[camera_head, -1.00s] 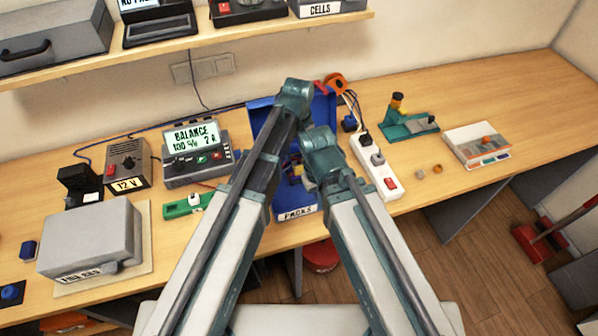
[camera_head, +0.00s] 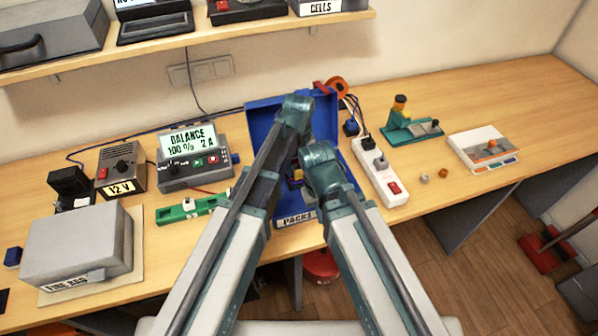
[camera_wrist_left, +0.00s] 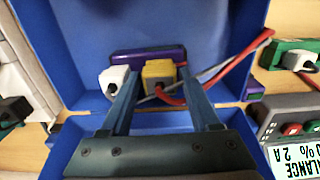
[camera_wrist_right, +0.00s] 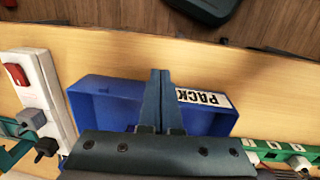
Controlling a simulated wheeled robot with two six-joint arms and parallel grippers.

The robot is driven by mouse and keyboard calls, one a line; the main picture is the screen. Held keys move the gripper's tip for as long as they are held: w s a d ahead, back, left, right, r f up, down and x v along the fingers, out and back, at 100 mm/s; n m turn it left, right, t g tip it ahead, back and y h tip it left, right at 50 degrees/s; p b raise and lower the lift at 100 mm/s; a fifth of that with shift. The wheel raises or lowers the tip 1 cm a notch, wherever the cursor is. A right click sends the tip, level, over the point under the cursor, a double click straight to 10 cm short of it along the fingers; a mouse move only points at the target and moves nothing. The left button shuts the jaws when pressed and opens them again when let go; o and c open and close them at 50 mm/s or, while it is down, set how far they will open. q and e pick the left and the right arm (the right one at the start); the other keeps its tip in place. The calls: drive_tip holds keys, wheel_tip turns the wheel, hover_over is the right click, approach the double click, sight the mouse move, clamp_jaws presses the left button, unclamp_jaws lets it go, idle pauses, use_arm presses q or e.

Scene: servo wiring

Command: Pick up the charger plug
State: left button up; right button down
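No plug is marked as the charger plug. In the left wrist view, a yellow connector (camera_wrist_left: 158,74) and a white connector (camera_wrist_left: 114,78) are beside a purple pack (camera_wrist_left: 140,56) in the blue box (camera_wrist_left: 100,25). My left gripper (camera_head: 298,108) is open, its fingers (camera_wrist_left: 157,85) spread on either side of the yellow connector; contact is unclear. My right gripper (camera_wrist_right: 160,72) is shut and empty over the box's front part.
The balance charger (camera_head: 195,165) and green board (camera_head: 190,208) are left of the box. Two small bits (camera_head: 443,173), a green stand (camera_head: 412,130) and a white tray (camera_head: 483,150) are right of the strip. The far right of the table is clear.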

use_arm(q)
clamp_jaws()
drive_tip(key=shift+r, duration=0.1)
